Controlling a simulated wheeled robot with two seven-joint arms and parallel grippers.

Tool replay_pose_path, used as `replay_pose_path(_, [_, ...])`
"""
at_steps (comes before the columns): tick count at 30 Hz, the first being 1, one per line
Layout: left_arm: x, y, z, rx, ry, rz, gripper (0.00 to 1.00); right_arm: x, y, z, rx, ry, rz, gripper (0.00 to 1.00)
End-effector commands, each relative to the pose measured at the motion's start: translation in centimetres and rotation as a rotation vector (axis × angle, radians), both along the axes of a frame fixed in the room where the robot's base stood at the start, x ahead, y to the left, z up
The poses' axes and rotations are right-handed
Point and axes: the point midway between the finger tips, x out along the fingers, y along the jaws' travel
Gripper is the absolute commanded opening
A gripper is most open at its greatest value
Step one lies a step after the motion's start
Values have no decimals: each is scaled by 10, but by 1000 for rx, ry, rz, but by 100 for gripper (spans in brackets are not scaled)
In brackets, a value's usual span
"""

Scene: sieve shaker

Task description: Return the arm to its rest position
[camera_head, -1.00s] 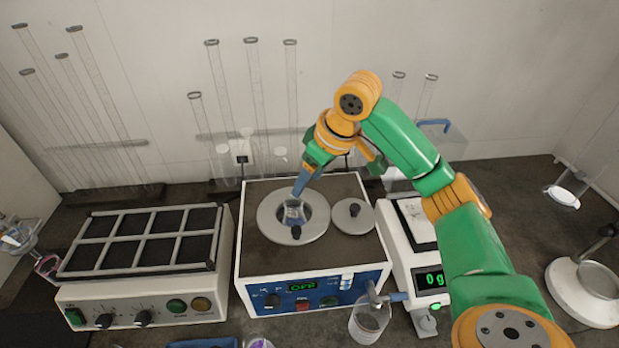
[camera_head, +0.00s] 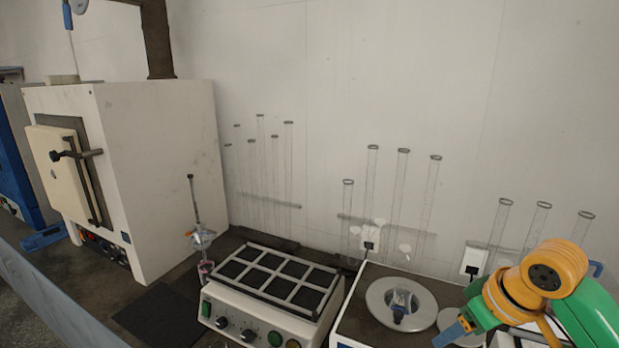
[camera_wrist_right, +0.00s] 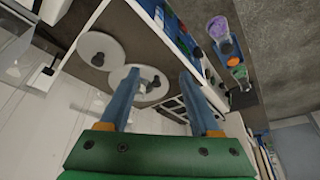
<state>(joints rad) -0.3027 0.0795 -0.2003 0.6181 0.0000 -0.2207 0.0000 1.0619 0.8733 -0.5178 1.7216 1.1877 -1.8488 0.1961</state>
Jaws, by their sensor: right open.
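My right arm, green and orange, comes in from the lower right of the head view. Its right gripper (camera_head: 445,336) has blue fingers and is at the lower right, beside the round metal ring of the bath. In the right wrist view the two blue fingers (camera_wrist_right: 160,75) are apart with nothing held between them. A small clear vessel (camera_head: 400,298) sits in the opening of the ring (camera_head: 375,292), apart from the gripper. My left gripper is not in view.
A round lid (camera_head: 451,322) lies right of the ring, partly behind my gripper. A device with a gridded black top (camera_head: 277,272) stands left of the bath. Thin glass tubes (camera_head: 428,200) stand along the wall. A white oven (camera_head: 160,180) stands at far left.

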Motion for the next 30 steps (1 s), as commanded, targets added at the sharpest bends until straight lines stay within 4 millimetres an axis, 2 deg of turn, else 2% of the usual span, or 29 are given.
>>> replay_pose_path(8, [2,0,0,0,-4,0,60,-5,24,-47,-28,18,66,64])
replay_pose_path(14, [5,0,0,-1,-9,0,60,-20,51,-93,-34,24,121,64])
replay_pose_path(20, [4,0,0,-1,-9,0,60,-53,84,-148,-9,18,152,64])
replay_pose_path(24, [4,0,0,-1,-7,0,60,-87,102,-179,20,14,123,64])
replay_pose_path(30, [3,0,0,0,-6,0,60,-138,106,-207,29,24,15,64])
